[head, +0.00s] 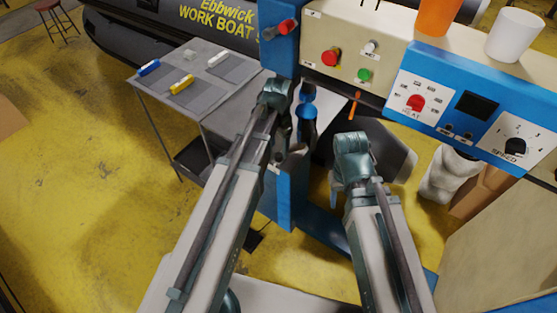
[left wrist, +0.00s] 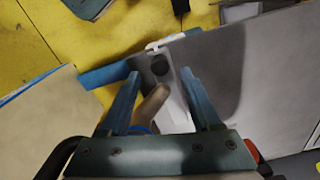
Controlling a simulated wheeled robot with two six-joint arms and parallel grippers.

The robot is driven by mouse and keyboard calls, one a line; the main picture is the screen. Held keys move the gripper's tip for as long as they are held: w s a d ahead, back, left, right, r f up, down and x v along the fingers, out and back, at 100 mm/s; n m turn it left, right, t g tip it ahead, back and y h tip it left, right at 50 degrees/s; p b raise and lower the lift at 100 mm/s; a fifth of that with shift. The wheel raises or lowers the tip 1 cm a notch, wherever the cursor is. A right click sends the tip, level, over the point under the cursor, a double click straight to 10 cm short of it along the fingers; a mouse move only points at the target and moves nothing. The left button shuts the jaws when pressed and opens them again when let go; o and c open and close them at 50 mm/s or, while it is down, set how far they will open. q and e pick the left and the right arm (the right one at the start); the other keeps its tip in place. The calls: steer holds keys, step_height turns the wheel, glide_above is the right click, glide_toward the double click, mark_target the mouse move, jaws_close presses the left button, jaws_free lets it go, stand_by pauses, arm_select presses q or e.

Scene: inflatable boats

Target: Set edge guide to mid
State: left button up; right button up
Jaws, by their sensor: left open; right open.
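In the head view my left gripper (head: 284,135) is by the machine's blue column, and my arm hides the guide. My right gripper (head: 338,184) hangs to the right, apart from the column; its fingertips are hardly visible.
A blue panel has a red heat knob (head: 415,103) and a black speed knob (head: 515,147). Above are a red button (head: 331,57) and a green button (head: 364,75). An orange cup (head: 437,17) and white cup (head: 513,35) stand on top. A grey table (head: 215,100) is at left.

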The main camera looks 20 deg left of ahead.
mark_target(278, 155)
arm_select(q)
steer(key=shift+f+b, duration=1.5)
steer(key=shift+f, duration=0.5)
jaws_close()
